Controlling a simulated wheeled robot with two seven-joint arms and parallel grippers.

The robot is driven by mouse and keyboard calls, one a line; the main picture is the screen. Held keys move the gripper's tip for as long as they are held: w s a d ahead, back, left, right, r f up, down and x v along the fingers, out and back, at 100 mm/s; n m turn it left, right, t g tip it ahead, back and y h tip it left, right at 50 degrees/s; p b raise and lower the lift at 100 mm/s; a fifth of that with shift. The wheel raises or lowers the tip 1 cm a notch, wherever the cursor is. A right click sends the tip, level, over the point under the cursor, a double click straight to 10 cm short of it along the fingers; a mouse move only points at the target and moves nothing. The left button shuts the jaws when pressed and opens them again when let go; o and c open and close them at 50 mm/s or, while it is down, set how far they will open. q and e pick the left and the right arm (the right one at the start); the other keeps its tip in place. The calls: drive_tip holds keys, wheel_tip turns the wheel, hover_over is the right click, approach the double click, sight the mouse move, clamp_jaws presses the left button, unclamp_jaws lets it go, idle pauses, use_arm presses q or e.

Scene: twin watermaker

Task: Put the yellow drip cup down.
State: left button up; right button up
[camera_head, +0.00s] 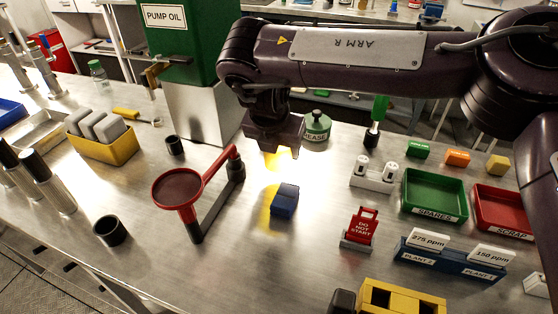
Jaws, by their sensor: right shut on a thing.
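My right gripper (274,140) points down over the middle of the bench, at the end of the arm marked ARM R. It is shut on the yellow drip cup (281,157), which shows only as a small bright yellow part under the jaws. Most of the cup is hidden by the gripper. I cannot tell whether its bottom touches the bench. A yellow reflection lies on the metal below it. My left gripper is not in view.
A blue block (285,200) sits just in front of the cup. A red round dish on an arm (178,188) stands left, a grease pot (317,126) behind right. A red DO NOT START tag (361,228) and green tray (434,196) are right. Bare metal lies between.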

sight(279, 162)
drive_tip(key=shift+f, duration=2.05)
drive_tip(key=shift+f, duration=0.2)
drive_tip(key=o, duration=1)
drive_tip(key=shift+r, duration=0.1)
drive_tip(key=shift+c, duration=0.2)
